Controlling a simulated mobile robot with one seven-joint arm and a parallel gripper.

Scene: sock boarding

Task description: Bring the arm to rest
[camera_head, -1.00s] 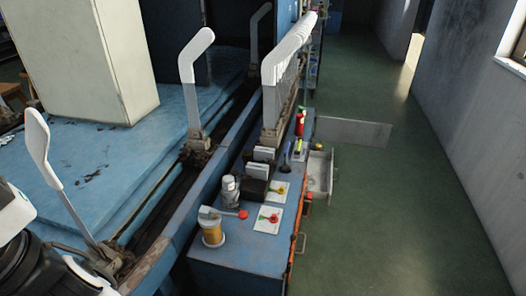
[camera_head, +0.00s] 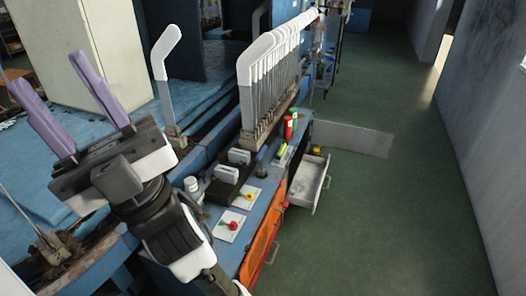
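My gripper (camera_head: 58,100) is in view at the left, raised in front of the blue machine. Its two purple fingers point up and left and stand wide apart. Nothing shows between them. My arm (camera_head: 165,215) reaches in from the bottom and hides part of the bench and the machine's rail. The gripper appears clear of the white sock boards, though its distance from the machine cannot be told exactly.
A white board (camera_head: 165,72) stands upright on the rail, and a row of several boards (camera_head: 268,75) stands behind the bench. The blue bench (camera_head: 233,255) holds a white bottle (camera_head: 191,185), cards and a red cylinder (camera_head: 288,127). A drawer (camera_head: 308,182) sticks out to the right. The green floor (camera_head: 385,225) is clear.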

